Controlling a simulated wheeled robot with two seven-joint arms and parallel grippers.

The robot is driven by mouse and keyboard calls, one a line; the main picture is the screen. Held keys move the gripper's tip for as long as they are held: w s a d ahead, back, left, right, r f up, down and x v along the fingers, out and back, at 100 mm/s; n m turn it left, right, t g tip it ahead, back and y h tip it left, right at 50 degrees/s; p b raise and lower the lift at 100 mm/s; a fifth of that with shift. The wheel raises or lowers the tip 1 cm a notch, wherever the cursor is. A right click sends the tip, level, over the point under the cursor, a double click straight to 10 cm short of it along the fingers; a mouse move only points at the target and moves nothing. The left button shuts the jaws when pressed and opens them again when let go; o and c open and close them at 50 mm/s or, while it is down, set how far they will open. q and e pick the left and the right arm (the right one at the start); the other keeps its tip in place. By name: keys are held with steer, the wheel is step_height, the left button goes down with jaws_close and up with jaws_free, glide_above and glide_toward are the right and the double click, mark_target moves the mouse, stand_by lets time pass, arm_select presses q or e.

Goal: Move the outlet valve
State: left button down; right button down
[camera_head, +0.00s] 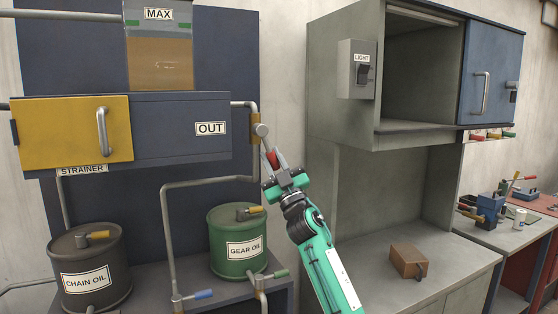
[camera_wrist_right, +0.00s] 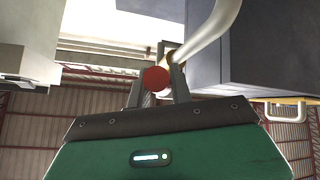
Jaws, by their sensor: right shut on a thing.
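The outlet valve (camera_head: 261,131) sits on the grey pipe just right of the box labelled OUT (camera_head: 211,129). Its red handle (camera_head: 273,160) points down and slightly right, into my right gripper (camera_head: 272,165). My right gripper is shut on the red handle. In the right wrist view, the round red end of the handle (camera_wrist_right: 155,78) shows between the two fingers of the right gripper (camera_wrist_right: 158,85), with the pipe (camera_wrist_right: 212,35) behind it. My left gripper is not in view.
A green GEAR OIL drum (camera_head: 237,242) and a dark CHAIN OIL drum (camera_head: 90,268) stand below the box. A grey cabinet (camera_head: 345,160) with a LIGHT switch (camera_head: 363,72) stands right of my arm. A brown block (camera_head: 408,261) lies on its counter.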

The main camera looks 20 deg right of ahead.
steer(key=shift+a+f+m+h+b, duration=0.1)
steer(key=shift+a+m+h+b, duration=0.6)
steer(key=shift+m+h, duration=1.1)
steer(key=shift+a+f+m+h+b, duration=0.1)
steer(key=shift+a+m+h+b, duration=0.25)
steer(key=shift+m+h+b, duration=1.1)
steer(key=shift+a+f+m+h+b, duration=0.1)
steer(key=shift+a+m+h+b, duration=0.4)
steer(key=shift+m+h, duration=1.65)
steer(key=shift+m, duration=0.3)
steer(key=c, duration=1.3)
jaws_free()
steer(key=shift+a, duration=0.1)
steer(key=shift+o, duration=0.2)
